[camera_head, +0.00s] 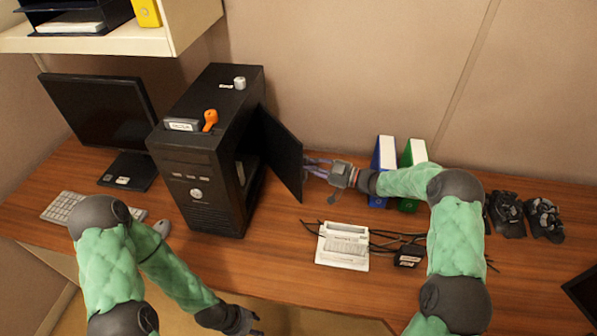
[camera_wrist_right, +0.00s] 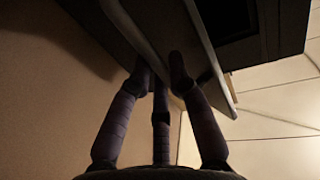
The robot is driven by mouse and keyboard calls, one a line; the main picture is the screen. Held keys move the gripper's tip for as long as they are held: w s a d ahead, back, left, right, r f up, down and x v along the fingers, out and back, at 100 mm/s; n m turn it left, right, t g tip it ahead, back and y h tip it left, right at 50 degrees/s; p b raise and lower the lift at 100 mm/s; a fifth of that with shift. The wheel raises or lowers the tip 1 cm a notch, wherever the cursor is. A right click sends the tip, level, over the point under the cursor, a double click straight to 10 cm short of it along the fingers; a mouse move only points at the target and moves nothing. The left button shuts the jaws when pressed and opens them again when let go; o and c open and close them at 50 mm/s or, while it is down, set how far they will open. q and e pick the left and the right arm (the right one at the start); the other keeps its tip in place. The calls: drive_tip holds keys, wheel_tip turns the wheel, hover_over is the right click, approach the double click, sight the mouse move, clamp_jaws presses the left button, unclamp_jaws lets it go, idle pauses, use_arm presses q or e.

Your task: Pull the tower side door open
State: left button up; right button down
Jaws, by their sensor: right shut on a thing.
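The black computer tower (camera_head: 200,165) stands upright on the desk. Its black side door (camera_head: 279,158) is swung out from the tower's right side, leaving a dark gap between them. My right gripper (camera_head: 311,166) is at the door's outer edge and is shut on it. In the right wrist view the fingers of my right gripper (camera_wrist_right: 160,72) press against the door panel (camera_wrist_right: 190,35), with its pale edge running between them. My left gripper (camera_head: 250,322) hangs low near the desk's front edge, away from the tower; its jaws are too unclear to read.
An orange object (camera_head: 210,119) and a small white cylinder (camera_head: 239,83) sit on the tower. Blue (camera_head: 383,168) and green (camera_head: 413,155) binders stand behind my right arm. A white device (camera_head: 342,245) with cables lies in front. A monitor (camera_head: 100,112) stands left.

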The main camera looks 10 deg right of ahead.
drive_tip(key=shift+w+d+r, duration=0.3)
drive_tip(key=shift+w+d, duration=0.4)
drive_tip(key=shift+w, duration=0.2)
drive_tip(key=c, duration=1.2)
unclamp_jaws()
drive_tip(key=shift+w+a+f, duration=0.1)
drive_tip(key=shift+a, duration=0.1)
drive_tip(key=shift+o, duration=0.2)
drive_tip(key=shift+f, duration=0.15)
drive_tip(key=v, duration=1.2)
